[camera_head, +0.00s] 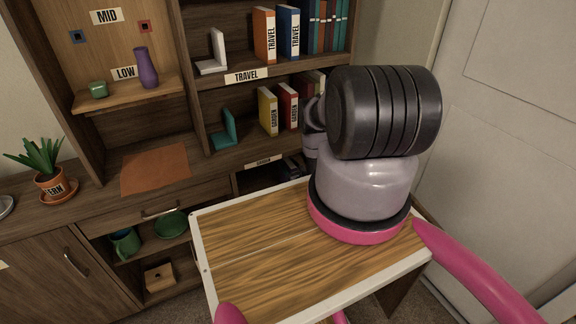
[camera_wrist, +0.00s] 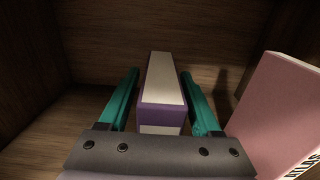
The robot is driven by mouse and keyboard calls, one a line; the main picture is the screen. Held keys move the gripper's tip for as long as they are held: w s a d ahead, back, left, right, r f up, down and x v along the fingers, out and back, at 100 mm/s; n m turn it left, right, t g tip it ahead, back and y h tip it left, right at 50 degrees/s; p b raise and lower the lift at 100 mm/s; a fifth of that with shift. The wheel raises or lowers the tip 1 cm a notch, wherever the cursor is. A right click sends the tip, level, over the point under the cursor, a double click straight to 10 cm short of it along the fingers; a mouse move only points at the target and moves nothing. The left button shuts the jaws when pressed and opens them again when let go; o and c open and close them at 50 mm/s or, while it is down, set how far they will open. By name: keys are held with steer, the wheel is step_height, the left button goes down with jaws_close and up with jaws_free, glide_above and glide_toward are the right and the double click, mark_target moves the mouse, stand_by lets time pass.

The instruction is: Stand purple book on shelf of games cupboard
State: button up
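The purple book (camera_wrist: 161,95) stands in the wrist view with its pale page edge facing up, inside a dark wooden compartment (camera_wrist: 100,50). My gripper (camera_wrist: 160,85) has its two teal fingers on either side of the book. Narrow dark gaps show between the fingers and the book, so they look apart from it. In the head view my arm hides my gripper and the book. A low, dark compartment (camera_head: 255,180) there has a label above it that is too small to read surely.
A pink book (camera_wrist: 275,115) leans close to my gripper's right side in the wrist view. The compartment's left side looks free. In the head view, shelves above hold travel books (camera_head: 264,35) and garden books (camera_head: 268,110). A wood-topped table (camera_head: 260,255) stands in front.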

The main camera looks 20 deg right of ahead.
steer(key=shift+r, duration=0.1)
steer(key=s, duration=1.2)
steer(key=shift+d, duration=0.2)
steer(key=shift+s, duration=0.1)
